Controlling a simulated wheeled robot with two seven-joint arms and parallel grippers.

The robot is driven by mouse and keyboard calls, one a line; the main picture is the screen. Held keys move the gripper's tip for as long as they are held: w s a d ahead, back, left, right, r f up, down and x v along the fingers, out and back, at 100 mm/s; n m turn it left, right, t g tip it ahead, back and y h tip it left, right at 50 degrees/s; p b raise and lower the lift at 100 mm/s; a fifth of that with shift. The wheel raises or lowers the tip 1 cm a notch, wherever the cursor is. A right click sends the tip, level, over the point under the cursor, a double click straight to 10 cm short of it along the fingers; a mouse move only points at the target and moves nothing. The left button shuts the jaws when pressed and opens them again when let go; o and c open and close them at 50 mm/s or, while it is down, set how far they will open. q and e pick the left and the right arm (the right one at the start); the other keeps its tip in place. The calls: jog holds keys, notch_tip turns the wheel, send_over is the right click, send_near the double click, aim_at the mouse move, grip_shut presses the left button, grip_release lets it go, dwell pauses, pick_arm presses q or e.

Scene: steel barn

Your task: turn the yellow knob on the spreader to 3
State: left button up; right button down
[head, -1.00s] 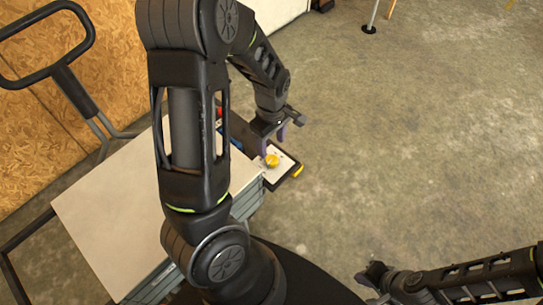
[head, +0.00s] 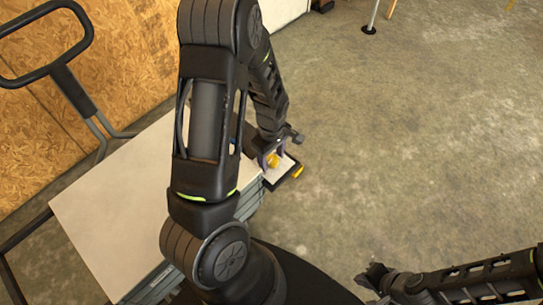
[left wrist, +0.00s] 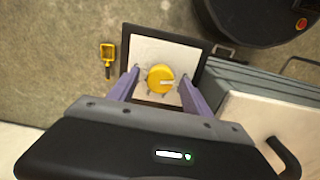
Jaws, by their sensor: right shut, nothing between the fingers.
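The yellow knob (head: 272,161) sits on the white panel (head: 279,173) of the dark spreader, beyond the cart's far right corner. In the left wrist view the knob (left wrist: 160,78) is round, with a pale pointer mark toward the right. Any numbers on the panel (left wrist: 172,48) are too small to read. My left gripper (head: 272,156) is at the knob. Its two purple fingers (left wrist: 159,90) stand apart on either side of the knob, with gaps showing, so it is open. My right gripper (head: 370,277) is shut and empty, low at the right over the floor.
A cart with a pale top (head: 110,205) and a black push handle (head: 62,65) stands at the left. A yellow loop-shaped part (left wrist: 108,55) lies beside the panel. A wooden wall (head: 140,60) is behind. The concrete floor (head: 420,150) at the right is mostly clear.

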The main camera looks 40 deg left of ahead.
pick_arm(q)
grip_shut()
dwell(0.4)
jog(key=shift+m, duration=0.3)
jog(key=m+b, duration=0.1)
jog(key=m, duration=0.5)
jog(key=shift+w, duration=0.1)
jog(key=m+b, duration=0.1)
jog(key=m, duration=1)
jog(key=shift+d+m, duration=0.1)
jog(key=shift+m, duration=0.3)
jog(key=m, duration=0.5)
jog(key=shift+m, duration=0.3)
